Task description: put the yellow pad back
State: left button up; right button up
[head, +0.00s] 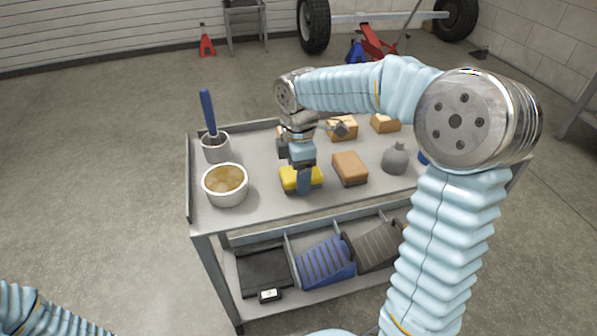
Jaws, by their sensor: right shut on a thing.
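The yellow pad (287,180) is at the cart's top near the front middle, right of the bowl. My right gripper (303,184) points down over it and is shut on it. A finger covers part of the pad's front. I cannot tell whether the pad rests on the top or is held just above it. My left gripper is out of view; only part of my left arm shows at the bottom left.
The grey cart top (250,212) also holds a bowl of amber contents (226,184), a cup with a blue-handled tool (215,147), a brown block (350,168), other tan blocks (342,128) and a grey flask (396,158). A lower shelf holds a blue ribbed piece (326,262).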

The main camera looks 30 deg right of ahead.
jog(key=shift+f, duration=0.15)
jog(key=o, duration=0.9)
jog(key=shift+o, duration=0.2)
notch_tip(320, 180, up, 12)
jog(key=p, duration=0.1)
jog(key=shift+r+p, duration=0.2)
jog(key=shift+p, duration=0.1)
